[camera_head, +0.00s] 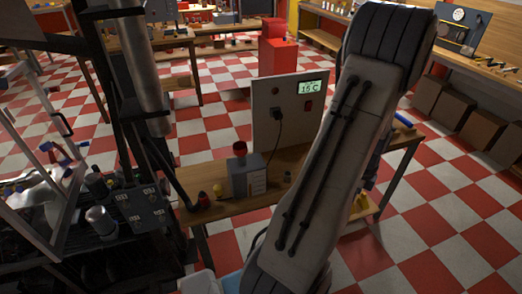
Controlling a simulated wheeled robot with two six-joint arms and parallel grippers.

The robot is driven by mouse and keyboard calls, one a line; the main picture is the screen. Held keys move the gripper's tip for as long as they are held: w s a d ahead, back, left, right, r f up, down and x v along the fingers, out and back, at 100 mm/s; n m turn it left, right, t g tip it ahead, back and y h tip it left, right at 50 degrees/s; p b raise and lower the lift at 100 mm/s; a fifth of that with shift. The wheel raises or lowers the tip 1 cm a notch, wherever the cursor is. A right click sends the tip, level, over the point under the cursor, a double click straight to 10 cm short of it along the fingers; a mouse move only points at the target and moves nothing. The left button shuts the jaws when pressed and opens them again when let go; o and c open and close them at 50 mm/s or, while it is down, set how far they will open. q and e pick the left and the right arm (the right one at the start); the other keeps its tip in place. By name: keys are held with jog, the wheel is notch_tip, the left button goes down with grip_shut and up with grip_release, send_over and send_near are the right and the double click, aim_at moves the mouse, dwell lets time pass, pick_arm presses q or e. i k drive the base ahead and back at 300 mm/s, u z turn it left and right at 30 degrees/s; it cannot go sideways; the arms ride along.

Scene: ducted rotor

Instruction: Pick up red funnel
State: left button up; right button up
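A small red funnel-shaped piece (240,148) sits on top of a grey box with a white label (248,178), on a wooden table (222,207) in the middle of the picture. It looks upright, but it is small and its exact shape is hard to tell. A large grey and black link of my own arm crosses the picture right of the funnel and hides part of the table. Neither of my grippers shows, so their position relative to the funnel cannot be seen.
A white panel with a "15 C" display (288,108) stands behind the grey box. A dark red-black item (203,200) and a yellow ball (218,191) lie left of the box. A dark rack with cluttered items (100,215) fills the left. Red and white checkered floor (450,215) is open at right.

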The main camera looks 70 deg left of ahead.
aim_at(240, 148)
jog(key=u, duration=0.1)
jog(key=i, duration=0.65)
jog(key=u, duration=1)
jog(key=i, duration=0.7)
jog(key=u, duration=0.7)
